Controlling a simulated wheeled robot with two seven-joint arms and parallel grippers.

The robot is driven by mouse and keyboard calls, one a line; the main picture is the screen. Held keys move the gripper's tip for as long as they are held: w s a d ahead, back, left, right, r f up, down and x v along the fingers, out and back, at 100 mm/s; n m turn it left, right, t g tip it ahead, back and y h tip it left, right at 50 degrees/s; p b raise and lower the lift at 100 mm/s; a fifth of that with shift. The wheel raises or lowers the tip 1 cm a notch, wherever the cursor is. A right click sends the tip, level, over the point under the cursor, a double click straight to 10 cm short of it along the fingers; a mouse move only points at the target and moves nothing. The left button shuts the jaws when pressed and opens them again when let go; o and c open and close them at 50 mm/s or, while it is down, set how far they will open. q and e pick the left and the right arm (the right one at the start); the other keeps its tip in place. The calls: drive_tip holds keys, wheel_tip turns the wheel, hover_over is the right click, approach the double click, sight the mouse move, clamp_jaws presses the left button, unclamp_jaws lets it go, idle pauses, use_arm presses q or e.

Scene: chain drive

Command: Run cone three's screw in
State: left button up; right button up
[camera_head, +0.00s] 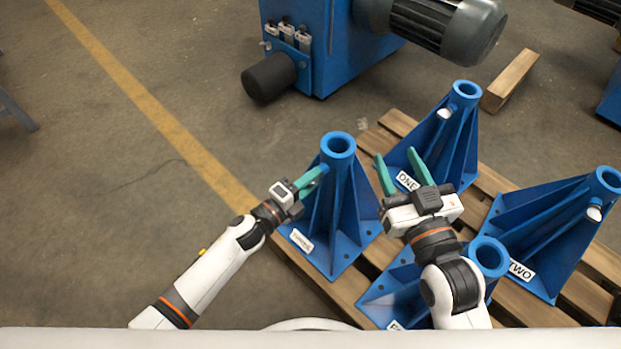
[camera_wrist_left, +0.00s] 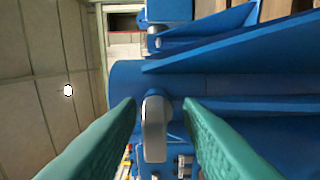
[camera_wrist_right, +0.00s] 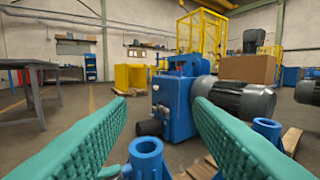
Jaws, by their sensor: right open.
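Cone three is taken to be the blue ribbed cone (camera_head: 340,200) at the left of the group; its label (camera_head: 301,240) is blurred. Its upright tube fills the middle of the left wrist view (camera_wrist_left: 220,88). Its screw, with a pale grey flat handle (camera_wrist_left: 155,128), sticks out of the tube's side. My left gripper (camera_head: 317,176) is at this side of the tube, its green fingers on either side of the screw handle, with small gaps visible. My right gripper (camera_head: 399,156) is open and empty, in front of cone ONE (camera_head: 420,150).
Cone TWO (camera_head: 545,240) stands at the right and another blue cone (camera_head: 488,258) stands partly behind my right arm. The cones stand on a wooden pallet (camera_head: 400,122). A blue machine with a grey motor (camera_head: 440,28) stands behind.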

use_arm(q)
drive_tip(key=shift+r, duration=0.1)
drive_tip(key=shift+s+a, duration=0.15)
drive_tip(key=p+v, duration=0.2)
drive_tip(key=v, duration=0.9)
drive_tip(key=shift+s+a, duration=0.15)
drive_tip(key=shift+a, duration=0.05)
use_arm(e)
wheel_tip(320, 180, down, 8)
drive_tip(key=s+d+g+h, duration=0.2)
drive_tip(key=g, duration=0.3)
drive_tip(key=shift+s+g, duration=0.35)
drive_tip(key=shift+g, duration=0.05)
